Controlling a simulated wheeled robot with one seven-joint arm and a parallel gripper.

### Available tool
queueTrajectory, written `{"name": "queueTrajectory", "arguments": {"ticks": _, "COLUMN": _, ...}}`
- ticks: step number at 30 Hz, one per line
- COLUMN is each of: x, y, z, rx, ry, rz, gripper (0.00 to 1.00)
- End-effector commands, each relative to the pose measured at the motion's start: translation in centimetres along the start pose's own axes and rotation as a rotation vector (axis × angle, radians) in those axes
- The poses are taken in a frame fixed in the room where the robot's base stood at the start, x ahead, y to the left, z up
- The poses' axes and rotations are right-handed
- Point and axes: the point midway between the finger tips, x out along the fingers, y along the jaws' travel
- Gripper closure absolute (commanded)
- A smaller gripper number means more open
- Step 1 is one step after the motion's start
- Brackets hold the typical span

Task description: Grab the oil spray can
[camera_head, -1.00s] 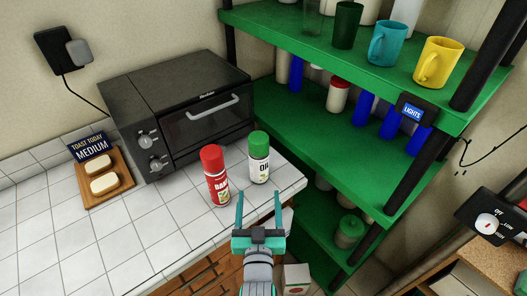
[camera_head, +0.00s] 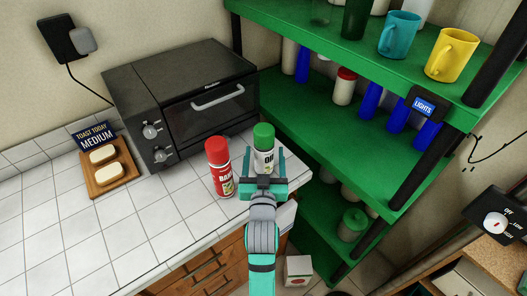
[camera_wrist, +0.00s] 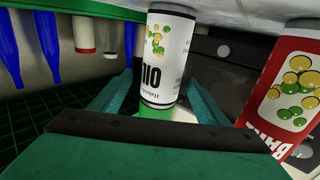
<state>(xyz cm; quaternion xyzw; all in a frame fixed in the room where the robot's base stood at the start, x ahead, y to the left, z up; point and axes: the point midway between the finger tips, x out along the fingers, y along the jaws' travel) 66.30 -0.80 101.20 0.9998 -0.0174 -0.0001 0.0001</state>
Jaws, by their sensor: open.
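The oil spray can (camera_head: 264,153), white with a green cap, stands upright on the white tiled counter near its right edge. In the wrist view the oil can (camera_wrist: 167,55) appears upside down, between my gripper's two fingers. My gripper (camera_head: 265,164) is open, with one finger on each side of the can. In the wrist view my gripper (camera_wrist: 160,97) shows gaps beside the can; contact with it cannot be told. A red spray can (camera_head: 218,170) stands just left of the oil can, outside the fingers. It also shows at the right of the wrist view (camera_wrist: 280,90).
A black toaster oven (camera_head: 180,100) stands behind the cans. A board with two bread pieces (camera_head: 128,173) lies left. A green shelf (camera_head: 310,125) with bottles and mugs rises close on the right. The counter (camera_head: 110,240) is clear at front left.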

Motion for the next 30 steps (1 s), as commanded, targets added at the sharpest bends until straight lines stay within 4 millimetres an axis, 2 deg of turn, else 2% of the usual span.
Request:
{"name": "queueTrajectory", "arguments": {"ticks": 3, "x": 1.8, "y": -0.1, "z": 0.0, "rx": 0.0, "ry": 0.001, "rz": -0.002, "gripper": 0.32}}
{"name": "queueTrajectory", "arguments": {"ticks": 6, "x": 2.6, "y": -0.1, "z": 0.0, "rx": 0.0, "ry": 0.001, "rz": -0.002, "gripper": 0.32}}
{"name": "queueTrajectory", "arguments": {"ticks": 15, "x": 3.0, "y": 0.1, "z": 0.0, "rx": 0.0, "ry": 0.0, "rz": 0.001, "gripper": 0.32}}
{"name": "queueTrajectory", "arguments": {"ticks": 21, "x": 3.0, "y": 0.1, "z": 0.0, "rx": 0.0, "ry": 0.0, "rz": 0.002, "gripper": 0.79}}
{"name": "queueTrajectory", "arguments": {"ticks": 30, "x": 3.0, "y": 0.1, "z": -0.1, "rx": 0.0, "ry": 0.002, "rz": 0.002, "gripper": 0.81}}
